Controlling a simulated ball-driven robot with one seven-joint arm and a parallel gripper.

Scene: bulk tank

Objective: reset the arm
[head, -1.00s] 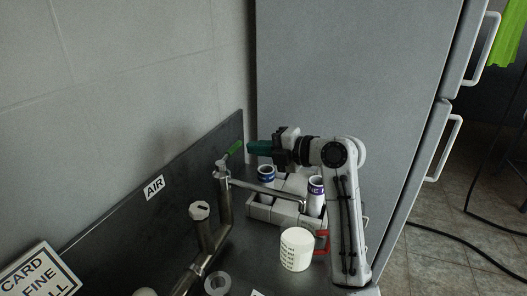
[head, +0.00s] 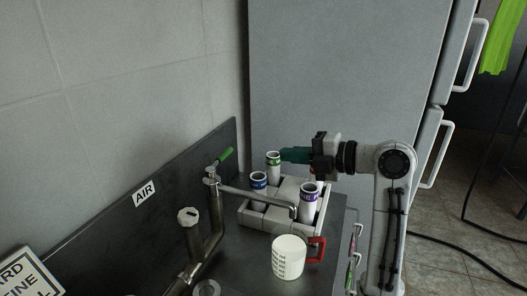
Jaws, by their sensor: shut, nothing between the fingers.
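My gripper (head: 284,155) is at the end of my white arm, its teal fingers shut and pointing left. It is empty. In the head view its fingertips overlap the top of the green-marked tube (head: 273,160) in the rack; I cannot tell whether they touch it. The green lever handle (head: 224,155) on the metal pipe stands to the left, apart from the fingers.
A grey rack (head: 262,217) holds tubes, including a blue-marked (head: 259,184) and a purple-marked one (head: 309,198). A white cup (head: 287,258) with a red handle stands in front. Steel piping (head: 209,232) rises left. A fridge (head: 335,75) stands behind.

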